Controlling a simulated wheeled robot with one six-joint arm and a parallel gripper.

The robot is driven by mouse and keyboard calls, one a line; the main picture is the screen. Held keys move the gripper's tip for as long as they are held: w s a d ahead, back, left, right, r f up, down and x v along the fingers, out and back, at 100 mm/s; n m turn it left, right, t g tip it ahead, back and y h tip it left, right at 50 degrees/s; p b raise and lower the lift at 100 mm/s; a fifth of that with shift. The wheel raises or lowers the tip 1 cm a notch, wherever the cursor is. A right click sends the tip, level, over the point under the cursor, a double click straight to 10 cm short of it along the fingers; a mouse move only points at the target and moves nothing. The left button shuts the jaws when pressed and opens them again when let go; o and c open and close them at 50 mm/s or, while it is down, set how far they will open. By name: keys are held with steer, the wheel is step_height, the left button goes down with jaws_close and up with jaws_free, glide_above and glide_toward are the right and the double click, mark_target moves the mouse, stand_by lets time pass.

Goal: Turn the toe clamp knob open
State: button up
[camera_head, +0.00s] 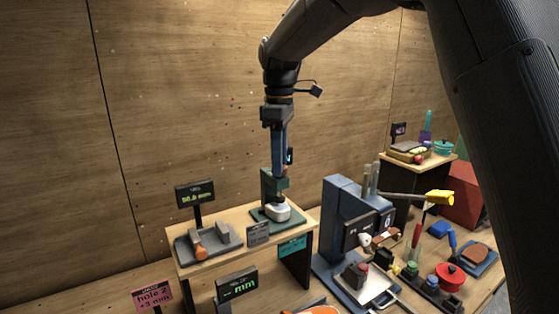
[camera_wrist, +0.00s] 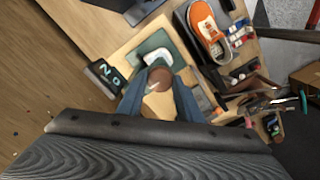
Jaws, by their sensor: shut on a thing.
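The green clamp stand (camera_head: 268,187) stands on a raised wooden bench, with a white block (camera_head: 277,211) low in it. In the wrist view the green base (camera_wrist: 183,62) and white block (camera_wrist: 157,57) lie beyond my fingers. My gripper (camera_head: 281,170) points straight down over the stand. In the wrist view my gripper (camera_wrist: 160,84) has its blue fingers on either side of a round brown knob (camera_wrist: 160,75) and is shut on it. The knob is hidden in the head view. A small display (camera_wrist: 106,79) beside the stand seems to read N and 0.
Left on the bench is a grey fixture (camera_head: 225,235) with an orange knob (camera_head: 201,253) and a display (camera_head: 195,193). A blue machine (camera_head: 345,220) stands close on the right. An orange sneaker (camera_wrist: 207,30) lies in front, lower down. The wooden wall is behind.

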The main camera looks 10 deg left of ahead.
steer(key=shift+r, duration=0.1)
steer(key=o, duration=1)
steer(key=shift+o, duration=0.2)
step_height(320, 180, up, 8)
steer(key=b, duration=0.3)
steer(key=shift+f, duration=0.2)
